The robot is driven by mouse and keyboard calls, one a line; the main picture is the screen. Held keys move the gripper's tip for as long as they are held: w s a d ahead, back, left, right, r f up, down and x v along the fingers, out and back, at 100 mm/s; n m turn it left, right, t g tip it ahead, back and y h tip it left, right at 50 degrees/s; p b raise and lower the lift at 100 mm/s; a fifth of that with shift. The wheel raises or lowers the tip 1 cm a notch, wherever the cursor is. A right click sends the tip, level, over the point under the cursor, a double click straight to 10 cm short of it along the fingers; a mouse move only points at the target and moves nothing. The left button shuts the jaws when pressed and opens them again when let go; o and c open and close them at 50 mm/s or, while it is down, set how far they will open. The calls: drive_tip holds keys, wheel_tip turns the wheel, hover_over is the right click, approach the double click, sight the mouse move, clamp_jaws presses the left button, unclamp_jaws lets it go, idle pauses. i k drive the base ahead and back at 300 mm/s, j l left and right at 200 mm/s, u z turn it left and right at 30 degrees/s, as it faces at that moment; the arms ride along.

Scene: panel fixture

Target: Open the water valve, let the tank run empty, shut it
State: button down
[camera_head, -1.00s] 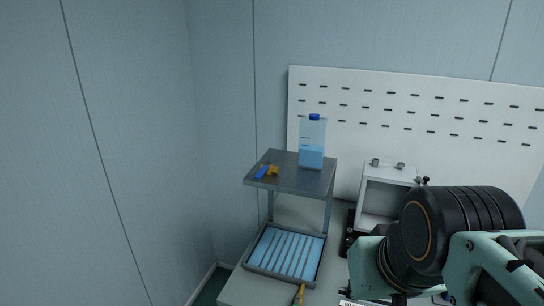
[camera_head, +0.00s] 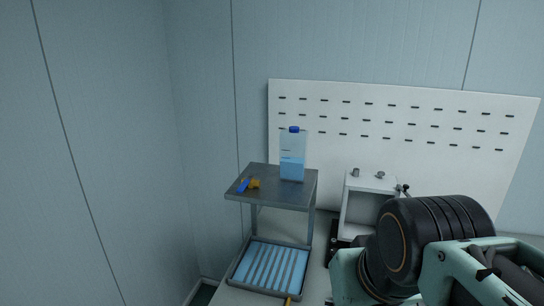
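The tank (camera_head: 292,158) is a clear bottle-like container with a blue cap, upright on the grey shelf (camera_head: 285,193). Blue liquid fills roughly its lower half. The valve (camera_head: 254,184), a small yellow body with a blue lever (camera_head: 243,185), sits at the shelf's left front corner. The lever lies at a slant; its exact setting is too small to tell. No stream of water shows at the valve. A dark-rimmed tray (camera_head: 232,278) with grey slats over a light blue bottom lies below the shelf. My gripper is out of view; only my arm's links show at the lower right.
A white open-fronted box (camera_head: 372,184) with small knobs on top stands right of the shelf, partly hidden by my arm. A white slotted panel (camera_head: 330,100) stands behind. The space left of the shelf is clear up to the wall.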

sight(246, 182)
drive_tip(key=i+j+u, duration=0.45)
drive_tip(key=i+j, duration=0.3)
drive_tip(key=k+j, duration=0.3)
drive_tip(key=i+l, duration=0.15)
drive_tip(key=i, duration=0.2)
drive_tip(key=u, duration=0.05)
